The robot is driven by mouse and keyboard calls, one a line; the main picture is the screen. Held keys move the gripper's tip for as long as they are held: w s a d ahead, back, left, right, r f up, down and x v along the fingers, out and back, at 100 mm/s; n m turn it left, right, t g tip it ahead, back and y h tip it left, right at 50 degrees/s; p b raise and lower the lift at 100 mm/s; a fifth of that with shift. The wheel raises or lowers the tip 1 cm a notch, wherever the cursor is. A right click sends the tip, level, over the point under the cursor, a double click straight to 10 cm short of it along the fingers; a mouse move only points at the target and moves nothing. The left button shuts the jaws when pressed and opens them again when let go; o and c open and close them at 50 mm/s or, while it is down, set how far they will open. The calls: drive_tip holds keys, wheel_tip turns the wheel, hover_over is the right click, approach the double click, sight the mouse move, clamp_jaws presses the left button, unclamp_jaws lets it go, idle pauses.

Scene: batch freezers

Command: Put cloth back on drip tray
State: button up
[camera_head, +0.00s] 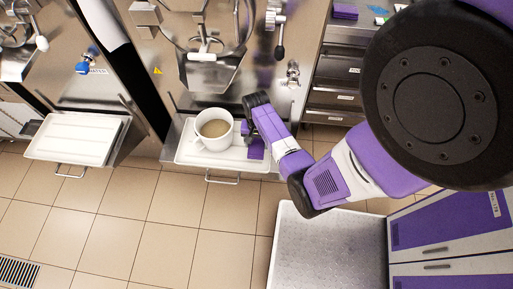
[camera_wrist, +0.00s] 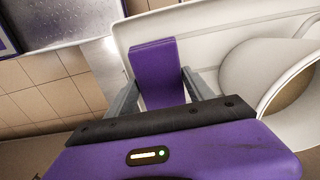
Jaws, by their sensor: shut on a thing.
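The folded purple cloth (camera_wrist: 156,62) is between the two fingers of my gripper (camera_wrist: 160,88), which is shut on it. In the head view the cloth (camera_head: 256,149) shows at the right end of the white drip tray (camera_head: 188,157), below the middle machine. The tray's pale surface and rim (camera_wrist: 210,22) lie behind the cloth in the wrist view. I cannot tell whether the cloth touches the tray. In the head view my gripper (camera_head: 246,132) is partly hidden by my wrist.
Another white tray (camera_head: 75,138) sits at the left machine. A pale bin-like surface (camera_head: 325,250) lies front right.

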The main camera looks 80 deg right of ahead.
sight(257, 144)
drive_tip(key=shift+f, duration=1.95)
drive_tip(key=shift+b, duration=0.3)
drive_tip(key=o, duration=0.9)
drive_tip(key=shift+f, duration=0.1)
